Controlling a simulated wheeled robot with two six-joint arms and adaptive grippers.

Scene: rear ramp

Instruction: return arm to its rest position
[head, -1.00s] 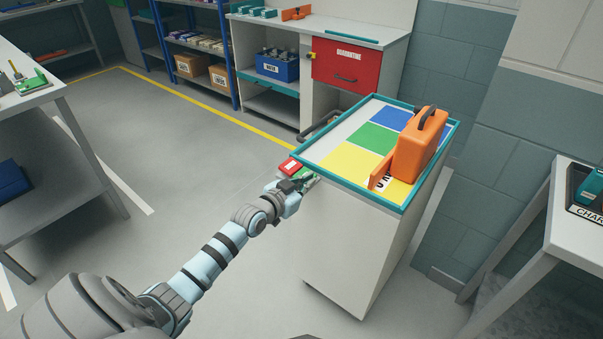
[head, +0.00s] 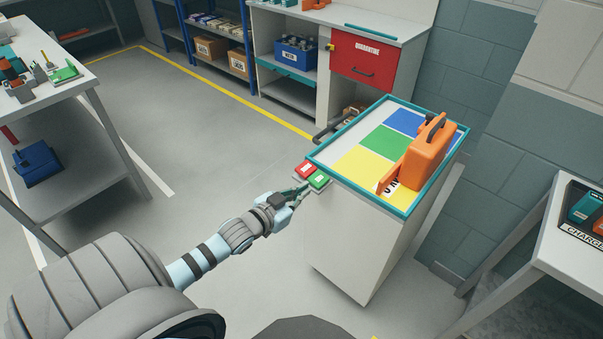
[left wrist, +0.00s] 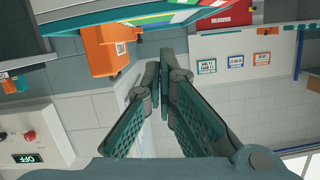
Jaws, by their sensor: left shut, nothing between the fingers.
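My left arm reaches in from the lower left of the head view. Its gripper (head: 298,192) is shut and empty, just left of the cart (head: 355,236) and close to a green button (head: 319,179) and a red button (head: 305,168) on the cart's side. I cannot tell for sure whether the fingertips touch anything there. In the left wrist view the gripper's fingers (left wrist: 165,55) meet at their tips with nothing between them. My right gripper is not in view.
The cart's teal-rimmed top (head: 352,128) bears coloured panels and an orange case (head: 431,150). A bench with a red quarantine drawer (head: 367,65) stands behind. A grey table (head: 75,113) is at left, a white table with a charger (head: 583,205) at right.

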